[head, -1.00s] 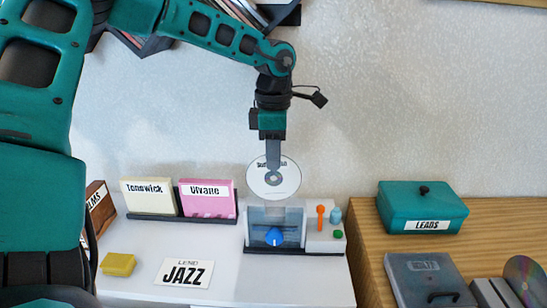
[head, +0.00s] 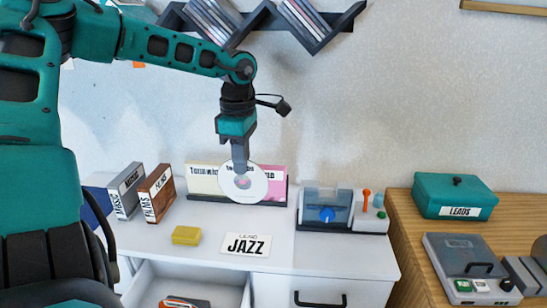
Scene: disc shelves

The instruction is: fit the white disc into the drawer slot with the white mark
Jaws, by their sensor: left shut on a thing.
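My left gripper (head: 240,168) points down and is shut on the white disc (head: 255,190). The disc hangs upright, face toward me, with a grey ring at its centre and dark lettering partly covered by the fingers. It is in front of the cream and pink cards at the back of the white cabinet. An open drawer (head: 225,289) shows at the bottom edge of the view, below and a little left of the disc. An orange and dark item lies in it. No slot with a white mark can be made out. My right gripper is out of view.
A JAZZ card (head: 246,245) and a yellow block (head: 187,235) lie on the cabinet top. A device with a blue knob (head: 327,214) stands right of the disc. Upright boxes (head: 157,193) stand left. A teal box (head: 456,194) sits on the wooden surface.

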